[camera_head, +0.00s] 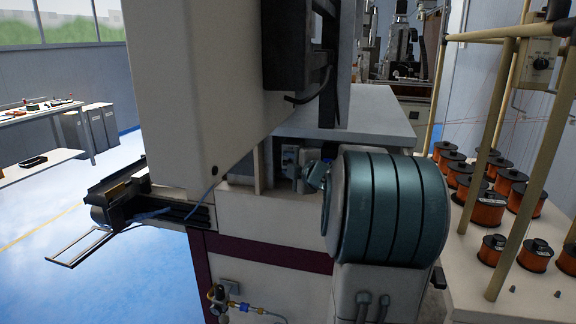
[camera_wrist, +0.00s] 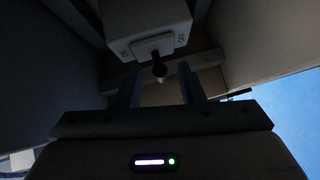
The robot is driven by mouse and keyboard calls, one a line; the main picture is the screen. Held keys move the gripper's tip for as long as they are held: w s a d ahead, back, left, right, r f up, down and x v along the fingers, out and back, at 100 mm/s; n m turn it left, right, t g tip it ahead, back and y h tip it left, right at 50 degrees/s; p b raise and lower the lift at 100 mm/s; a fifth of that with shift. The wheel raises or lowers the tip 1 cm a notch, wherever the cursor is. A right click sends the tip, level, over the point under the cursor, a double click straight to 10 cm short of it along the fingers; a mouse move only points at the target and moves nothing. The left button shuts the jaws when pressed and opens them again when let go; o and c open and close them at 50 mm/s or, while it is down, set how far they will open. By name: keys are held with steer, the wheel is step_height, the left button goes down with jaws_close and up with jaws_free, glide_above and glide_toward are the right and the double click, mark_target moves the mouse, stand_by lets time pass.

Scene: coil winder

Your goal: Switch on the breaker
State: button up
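My gripper (camera_wrist: 162,84) is open, one finger on each side of the knob in the picture. Gaps show on both sides, and I see no contact. How deep the knob sits between the fingers is unclear. In the head view I cannot make out my gripper or surely identify the breaker.
A large pale machine (camera_head: 210,75) fills the middle of the head view, with a ribbed teal motor housing (camera_head: 390,205) at its front. Several copper wire spools (camera_head: 488,207) and upright poles stand at the right. Blue floor (camera_head: 60,220) is open at the left.

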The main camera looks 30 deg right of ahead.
steer(key=shift+s, duration=0.2)
steer(key=s+r, duration=0.2)
steer(key=s, duration=1.1)
steer(key=shift+s+a+p, duration=0.15)
steer(key=shift+a+p, duration=0.2)
steer(key=shift+p, duration=0.05)
